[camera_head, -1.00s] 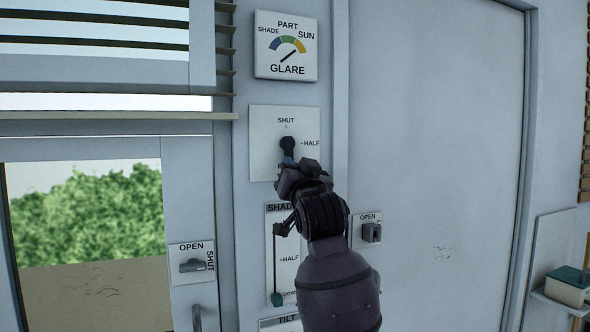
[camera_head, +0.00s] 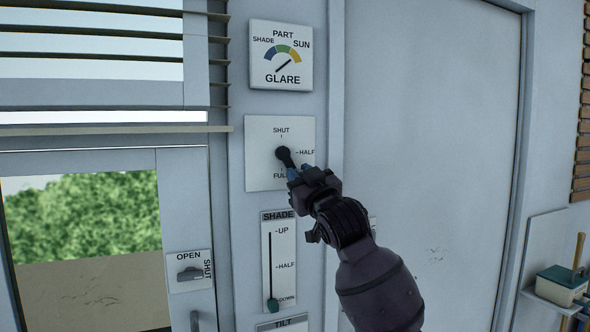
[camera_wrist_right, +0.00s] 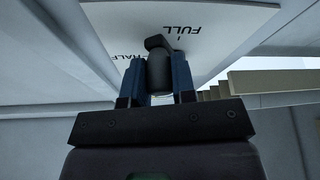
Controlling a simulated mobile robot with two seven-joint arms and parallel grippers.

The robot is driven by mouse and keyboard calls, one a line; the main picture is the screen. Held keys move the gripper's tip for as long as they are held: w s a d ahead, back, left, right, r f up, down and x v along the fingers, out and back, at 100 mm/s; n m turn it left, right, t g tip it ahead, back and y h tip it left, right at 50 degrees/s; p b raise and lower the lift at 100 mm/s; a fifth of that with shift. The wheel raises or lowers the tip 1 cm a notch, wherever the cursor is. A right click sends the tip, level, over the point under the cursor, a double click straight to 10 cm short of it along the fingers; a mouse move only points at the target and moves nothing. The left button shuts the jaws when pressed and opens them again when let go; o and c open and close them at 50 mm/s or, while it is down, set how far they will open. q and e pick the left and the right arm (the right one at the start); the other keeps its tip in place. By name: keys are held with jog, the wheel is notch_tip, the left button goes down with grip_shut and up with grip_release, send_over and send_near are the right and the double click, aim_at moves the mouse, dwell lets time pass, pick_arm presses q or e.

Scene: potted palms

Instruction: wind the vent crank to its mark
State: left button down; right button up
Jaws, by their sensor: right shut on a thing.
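The vent crank (camera_head: 284,154) is a dark lever on a white plate (camera_head: 259,180) marked SHUT at top, HALF at right and FULL at bottom. Its arm points down and to the right, between HALF and FULL. My right gripper (camera_head: 298,173) is shut on the crank's handle end. In the right wrist view, the dark crank handle (camera_wrist_right: 158,72) sits between the two blue fingers of the right gripper (camera_wrist_right: 158,88). FULL and HALF show upside down there. My left gripper is not in view.
A GLARE dial (camera_head: 281,55) is above the plate, its needle pointing up-right. A SHADE slider (camera_head: 272,304) is below, with its knob at DOWN. An OPEN/SHUT latch (camera_head: 189,273) is on the left. A door (camera_head: 430,140) fills the right; a shelf box (camera_head: 560,287) stands farther right.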

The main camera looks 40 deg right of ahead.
jog(key=n, duration=0.1)
jog(key=y, duration=0.1)
jog(key=n, duration=0.1)
jog(key=shift+s+d+r+n+y, duration=0.1)
jog(key=shift+d+r+n+y, duration=0.15)
jog(key=shift+d+n+y, duration=0.1)
jog(key=n, duration=0.1)
jog(key=n+y, duration=0.1)
jog(key=n, duration=0.1)
jog(key=shift+s+d+r+g+y+p, duration=0.1)
jog(key=shift+d+r+g+y+p, duration=0.2)
jog(key=shift+d+r+p, duration=0.1)
jog(key=n, duration=0.1)
jog(key=r+n+y, duration=0.1)
jog(key=n, duration=0.1)
jog(key=n+g, duration=0.1)
jog(key=n, duration=0.1)
jog(key=shift+s+d+r+y, duration=0.1)
jog(key=shift+d+r+y, duration=0.1)
jog(key=shift+d+y, duration=0.2)
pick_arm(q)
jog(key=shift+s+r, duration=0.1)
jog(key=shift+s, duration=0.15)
pick_arm(e)
jog(key=shift+d+r+n+g+y, duration=0.15)
jog(key=shift+r+n+g, duration=0.3)
jog(key=shift+n, duration=0.65)
jog(key=shift+r+n+g+y, duration=0.2)
jog(key=shift+r+n+g, duration=0.2)
jog(key=shift+n, duration=0.65)
